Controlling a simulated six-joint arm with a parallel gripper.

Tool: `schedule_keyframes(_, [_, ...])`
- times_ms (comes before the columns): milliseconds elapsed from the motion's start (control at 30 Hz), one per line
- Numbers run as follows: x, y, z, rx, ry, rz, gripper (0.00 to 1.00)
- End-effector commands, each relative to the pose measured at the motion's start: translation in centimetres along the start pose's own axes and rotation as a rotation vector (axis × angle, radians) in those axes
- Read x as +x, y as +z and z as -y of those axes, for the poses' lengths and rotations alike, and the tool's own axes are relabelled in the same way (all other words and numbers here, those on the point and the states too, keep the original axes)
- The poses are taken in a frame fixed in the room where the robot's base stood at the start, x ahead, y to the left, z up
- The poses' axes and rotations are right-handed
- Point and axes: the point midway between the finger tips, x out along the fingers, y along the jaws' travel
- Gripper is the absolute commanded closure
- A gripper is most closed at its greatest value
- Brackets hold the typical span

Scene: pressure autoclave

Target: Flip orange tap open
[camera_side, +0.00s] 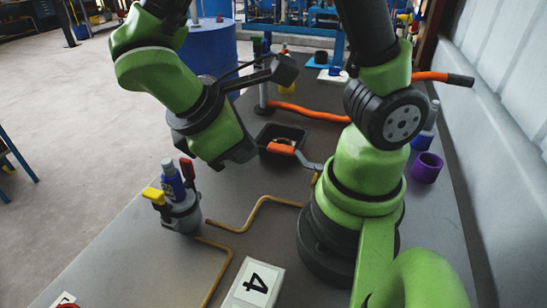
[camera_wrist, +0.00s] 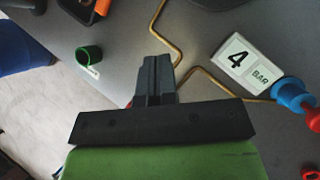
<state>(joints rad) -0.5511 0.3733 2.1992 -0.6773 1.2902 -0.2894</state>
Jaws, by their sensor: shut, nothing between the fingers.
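An orange handle (camera_side: 281,149) with a dark grey metal end shows in the side view, by the front of a black tray (camera_side: 266,131); I cannot tell for sure that it is the tap. An orange piece (camera_wrist: 102,6) also shows at the top edge of the wrist view. My gripper (camera_wrist: 157,62) is shut and empty, pointing up the wrist picture over the grey table. In the side view its fingers are hidden behind my wrist, left of the orange handle and apart from it.
A grey vessel (camera_side: 182,214) with yellow and red handles and a blue bottle stands at the left. Brass pipes (camera_side: 250,214) run across the table. A white "4 BAR" block (camera_wrist: 246,61), a green cup (camera_wrist: 89,54), a purple cup (camera_side: 427,167) and an orange hose (camera_side: 310,113) are around.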

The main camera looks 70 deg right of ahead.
Motion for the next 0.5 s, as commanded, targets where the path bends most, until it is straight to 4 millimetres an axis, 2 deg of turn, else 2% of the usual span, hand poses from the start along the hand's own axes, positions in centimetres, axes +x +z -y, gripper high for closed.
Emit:
schedule_keyframes(300, [4.4, -3.1, 1.5, -0.421, 0.306, 0.376, 1.00])
schedule_keyframes(500, [6.3, -4.3, 2.0, -0.594, 0.455, 0.535, 1.00])
